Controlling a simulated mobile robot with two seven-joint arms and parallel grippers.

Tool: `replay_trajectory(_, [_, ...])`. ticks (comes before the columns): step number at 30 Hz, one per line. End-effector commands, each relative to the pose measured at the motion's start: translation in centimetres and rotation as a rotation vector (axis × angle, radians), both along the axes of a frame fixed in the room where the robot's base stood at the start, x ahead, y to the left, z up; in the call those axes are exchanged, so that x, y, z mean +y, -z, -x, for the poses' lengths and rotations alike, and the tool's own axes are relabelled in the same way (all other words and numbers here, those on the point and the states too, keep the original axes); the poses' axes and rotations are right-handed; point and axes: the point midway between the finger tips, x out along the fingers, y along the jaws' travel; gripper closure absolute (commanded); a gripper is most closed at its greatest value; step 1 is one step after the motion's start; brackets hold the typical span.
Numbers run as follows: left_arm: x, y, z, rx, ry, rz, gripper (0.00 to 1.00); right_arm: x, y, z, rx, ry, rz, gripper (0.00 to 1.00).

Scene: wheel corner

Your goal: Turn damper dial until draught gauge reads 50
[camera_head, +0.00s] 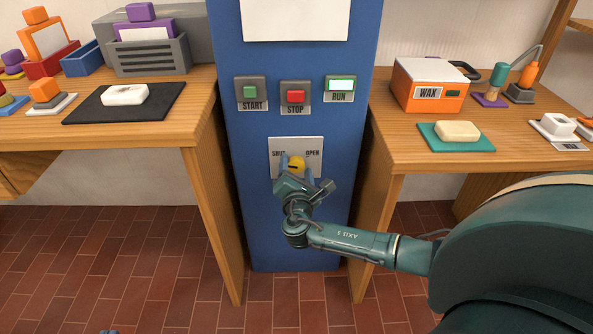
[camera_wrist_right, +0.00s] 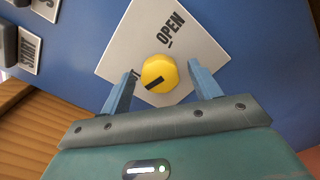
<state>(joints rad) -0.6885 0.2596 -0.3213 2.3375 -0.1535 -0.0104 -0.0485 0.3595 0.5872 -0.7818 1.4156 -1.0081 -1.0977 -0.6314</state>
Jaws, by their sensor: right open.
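The damper dial (camera_head: 297,165) is a yellow knob on a pale plate (camera_head: 315,144) on the blue panel, between the words SHUT and OPEN. It also shows in the right wrist view (camera_wrist_right: 160,70), where its dark mark points down-left, away from the word OPEN. My right gripper (camera_head: 296,174) is at the dial, its two blue fingers open on either side of it. In the right wrist view the fingers (camera_wrist_right: 161,76) flank the knob with a visible gap. The draught gauge is not in view.
Above the dial are the START button (camera_head: 250,91), the STOP button (camera_head: 295,96) and the lit RUN lamp (camera_head: 341,84). Wooden tables stand left (camera_head: 190,112) and right (camera_head: 390,139) of the panel. An orange WAX box (camera_head: 428,78) is on the right table.

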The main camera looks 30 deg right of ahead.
Motion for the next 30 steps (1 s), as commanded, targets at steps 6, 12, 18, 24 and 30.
replay_trajectory(6, [0.01, 0.01, 0.0, 0.0, 0.0, 0.0, 1.0, 0.02, 0.0, 0.03, 0.0, 0.0, 0.0, 0.5])
replay_trajectory(12, [0.01, 0.02, -0.02, 0.001, 0.0, 0.0, 1.0, 0.02, 0.0, 0.03, 0.0, 0.0, 0.0, 0.66])
replay_trajectory(18, [0.02, 0.03, -0.02, 0.001, 0.0, 0.0, 1.0, 0.04, 0.02, 0.05, 0.0, 0.0, 0.0, 0.82])
replay_trajectory(24, [0.01, 0.12, -0.01, -0.001, 0.0, -0.001, 1.0, 0.06, 0.09, 0.06, -0.006, 0.0, -0.013, 0.82])
replay_trajectory(30, [-0.09, 0.2, 0.05, -0.027, 0.005, 0.004, 1.0, 0.09, 0.25, 0.09, -0.043, 0.0, -0.074, 0.82])
